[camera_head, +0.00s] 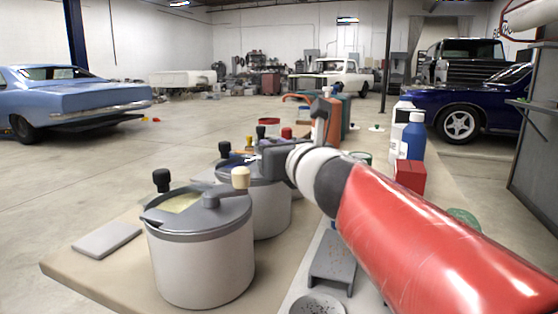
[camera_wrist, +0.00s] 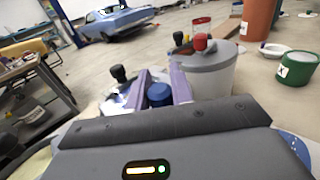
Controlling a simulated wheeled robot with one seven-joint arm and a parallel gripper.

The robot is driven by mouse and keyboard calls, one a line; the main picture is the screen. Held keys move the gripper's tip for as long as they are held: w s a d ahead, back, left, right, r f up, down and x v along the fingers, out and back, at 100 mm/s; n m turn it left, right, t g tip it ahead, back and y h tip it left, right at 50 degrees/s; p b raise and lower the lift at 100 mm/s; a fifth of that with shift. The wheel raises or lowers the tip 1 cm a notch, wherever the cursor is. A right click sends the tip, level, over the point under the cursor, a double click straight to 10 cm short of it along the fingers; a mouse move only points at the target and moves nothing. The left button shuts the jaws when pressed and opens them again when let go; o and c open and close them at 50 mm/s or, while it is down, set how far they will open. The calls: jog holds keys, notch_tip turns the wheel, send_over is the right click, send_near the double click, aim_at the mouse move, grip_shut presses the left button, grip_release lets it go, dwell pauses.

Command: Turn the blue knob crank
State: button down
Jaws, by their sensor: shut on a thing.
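The middle pot (camera_head: 268,212) is a light grey cylinder with a crank lid, partly hidden by my gripper and the front pot in the head view. The blue knob (camera_wrist: 160,95) shows in the wrist view between my two purple-tinted fingers, which are shut on it. My gripper (camera_wrist: 162,90) reaches over this pot's lid; in the head view, the gripper (camera_head: 248,160) hides most of the crank. A dark knob (camera_wrist: 118,73) stands on the lid left of the fingers in the wrist view.
The front pot (camera_head: 200,264) has a black knob and a cream crank knob (camera_head: 240,177). A pot with a red knob (camera_wrist: 200,42) stands behind. A grey flat slab (camera_head: 106,239) lies left on the table. Bottles (camera_head: 412,140) and a red box (camera_head: 410,176) stand right of my arm.

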jog(key=shift+s+a+m+t+h+b, duration=0.2)
jog(key=shift+m+t+h+b, duration=0.15)
jog(key=shift+m+h+b, duration=0.6)
jog(key=shift+s+a+m+t+h+b, duration=0.15)
jog(key=shift+m+t+h+b, duration=0.3)
jog(key=shift+h, duration=0.9)
jog(key=shift+d+m+h, duration=0.1)
jog(key=shift+m+h, duration=0.2)
jog(key=c, duration=1.2)
grip_release()
jog(key=shift+c, duration=0.2)
notch_tip(320, 180, up, 20)
jog(key=p, duration=1.3)
jog(key=shift+c, duration=0.2)
